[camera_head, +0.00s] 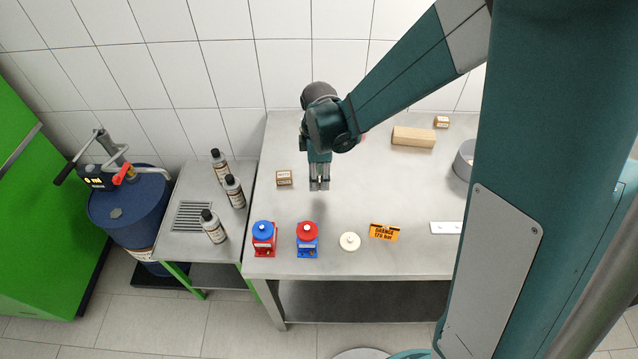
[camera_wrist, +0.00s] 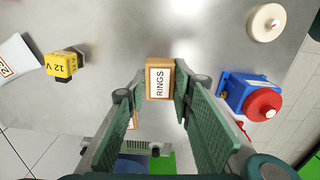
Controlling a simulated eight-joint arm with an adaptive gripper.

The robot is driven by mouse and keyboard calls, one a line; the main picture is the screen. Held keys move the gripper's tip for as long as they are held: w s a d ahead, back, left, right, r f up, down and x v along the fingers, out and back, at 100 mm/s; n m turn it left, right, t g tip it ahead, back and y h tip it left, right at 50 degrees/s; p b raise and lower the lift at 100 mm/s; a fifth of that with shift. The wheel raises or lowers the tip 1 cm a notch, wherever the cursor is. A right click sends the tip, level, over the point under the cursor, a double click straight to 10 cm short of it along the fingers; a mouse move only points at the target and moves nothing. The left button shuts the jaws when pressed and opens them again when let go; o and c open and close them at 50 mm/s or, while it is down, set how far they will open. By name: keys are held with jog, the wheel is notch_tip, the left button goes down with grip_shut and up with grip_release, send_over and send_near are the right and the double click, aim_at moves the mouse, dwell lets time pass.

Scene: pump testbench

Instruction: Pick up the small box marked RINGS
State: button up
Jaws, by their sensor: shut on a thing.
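The small box marked RINGS (camera_wrist: 160,80) is tan with a white label. In the wrist view it sits between the tips of my gripper (camera_wrist: 160,92), which is shut on it with a finger on each side. In the head view my gripper (camera_head: 320,187) points down over the middle left of the steel bench (camera_head: 370,190). The box is hard to make out between the fingertips there. A shadow lies on the bench just in front of the fingertips, and the gripper appears to be above the surface.
Another small box (camera_head: 284,178) stands just left of my gripper.

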jog(key=shift+r, duration=2.35)
